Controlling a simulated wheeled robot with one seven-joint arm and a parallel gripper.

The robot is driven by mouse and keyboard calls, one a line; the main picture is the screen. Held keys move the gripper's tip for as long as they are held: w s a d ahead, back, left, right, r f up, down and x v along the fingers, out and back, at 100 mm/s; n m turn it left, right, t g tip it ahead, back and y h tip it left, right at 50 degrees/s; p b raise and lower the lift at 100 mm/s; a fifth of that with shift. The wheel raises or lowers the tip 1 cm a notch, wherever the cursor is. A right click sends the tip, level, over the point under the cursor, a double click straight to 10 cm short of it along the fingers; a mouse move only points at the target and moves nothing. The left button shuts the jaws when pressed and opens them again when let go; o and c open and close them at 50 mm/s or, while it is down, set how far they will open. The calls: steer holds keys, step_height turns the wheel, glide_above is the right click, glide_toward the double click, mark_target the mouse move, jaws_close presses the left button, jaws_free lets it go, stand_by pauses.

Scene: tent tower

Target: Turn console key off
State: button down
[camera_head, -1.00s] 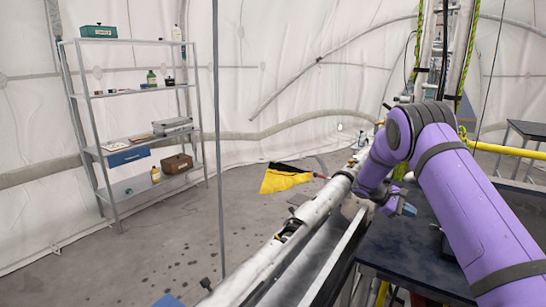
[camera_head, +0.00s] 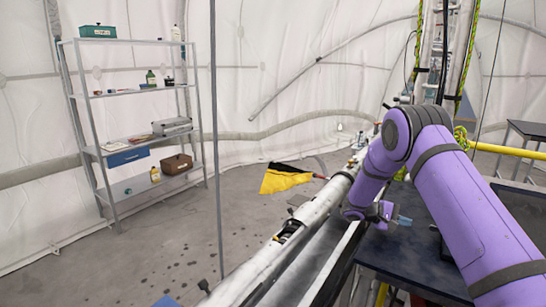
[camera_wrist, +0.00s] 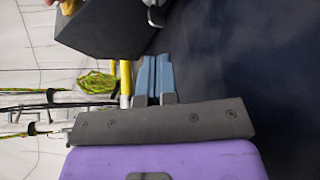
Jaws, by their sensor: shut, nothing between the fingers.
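My gripper (camera_head: 403,221) has blue fingers and is above or beside the dark tabletop (camera_head: 405,250) in the head view. In the wrist view the two blue fingers of my gripper (camera_wrist: 156,78) lie close together with nothing between them. A dark box-like body (camera_wrist: 108,28) stands beyond the fingertips in the wrist view, with small silver and yellow parts (camera_wrist: 153,12) at its edge, cut off by the frame. I cannot tell whether these belong to the console or its key. No key can be made out clearly in either view.
A long white pipe (camera_head: 262,262) runs along the table's left side. A metal shelf (camera_head: 135,90) with several boxes and bottles stands at the left. A yellow and black flag-like piece (camera_head: 284,179) is beyond the pipe. A yellow rail (camera_head: 508,151) crosses at the right.

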steer(key=shift+s+d, duration=0.65)
steer(key=shift+d, duration=0.3)
steer(key=shift+s+d, duration=0.65)
steer(key=shift+d, duration=0.25)
steer(key=shift+s+d, duration=0.65)
steer(key=shift+d, duration=0.3)
steer(key=shift+w+d+f, duration=0.2)
steer(key=shift+w, duration=0.1)
steer(key=shift+s+a+r, duration=0.1)
steer(key=shift+s, duration=0.05)
steer(key=shift+s+a+r, duration=0.1)
steer(key=shift+w+a, duration=0.55)
steer(key=shift+a, duration=0.3)
steer(key=shift+w+a, duration=0.55)
steer(key=shift+a, duration=0.25)
steer(key=shift+w+a, duration=0.55)
steer(key=shift+a, duration=0.3)
steer(key=shift+s, duration=0.1)
